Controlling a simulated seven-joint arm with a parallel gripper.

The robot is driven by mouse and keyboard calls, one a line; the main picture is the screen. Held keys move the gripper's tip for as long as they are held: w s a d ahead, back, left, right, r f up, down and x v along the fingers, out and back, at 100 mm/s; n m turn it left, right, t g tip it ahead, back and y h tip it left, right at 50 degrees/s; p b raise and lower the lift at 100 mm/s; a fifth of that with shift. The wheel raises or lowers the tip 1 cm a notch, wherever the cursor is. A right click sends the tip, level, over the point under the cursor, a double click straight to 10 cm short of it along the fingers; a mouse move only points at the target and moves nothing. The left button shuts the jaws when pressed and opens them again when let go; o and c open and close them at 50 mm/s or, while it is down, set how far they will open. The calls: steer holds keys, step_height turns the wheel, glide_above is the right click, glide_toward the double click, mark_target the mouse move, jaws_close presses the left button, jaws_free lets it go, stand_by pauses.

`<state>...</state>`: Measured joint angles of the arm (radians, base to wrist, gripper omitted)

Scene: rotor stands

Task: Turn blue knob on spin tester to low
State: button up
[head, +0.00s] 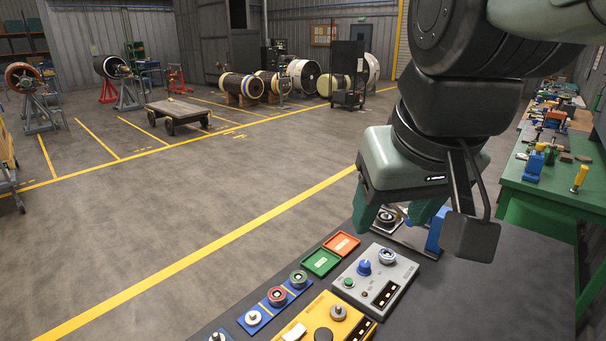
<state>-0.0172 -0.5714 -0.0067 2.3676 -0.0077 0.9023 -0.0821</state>
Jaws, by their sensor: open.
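A blue knob (364,267) stands on the top of a grey box (400,271), which I take for the spin tester. The box also has a green button, a silver round part and a dark panel with small light marks. The setting marks around the knob are too small to read. My gripper (391,217) hangs above and behind the grey box, its green fingers apart and nothing seen between them. It is clear of the knob. Part of the right finger is hidden by my arm's dark parts.
A yellow box (325,316) with a dark knob stands in front of the grey box. A blue strip (269,313) with round parts, a green tray (321,263) and an orange tray (342,244) lie to the left. A round part on a holder sits beneath my gripper. Bare dark tabletop (490,300) lies at right.

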steer(key=w+d+n+g, duration=0.1)
steer(key=w+d+n, duration=0.1)
steer(key=w, duration=1)
steer(key=n+g, duration=0.4)
glide_above(365, 263)
step_height(365, 263, down, 31)
step_height(365, 263, down, 11)
steer(key=shift+r, duration=0.15)
steer(key=shift+c, duration=0.4)
steer(key=c, duration=1)
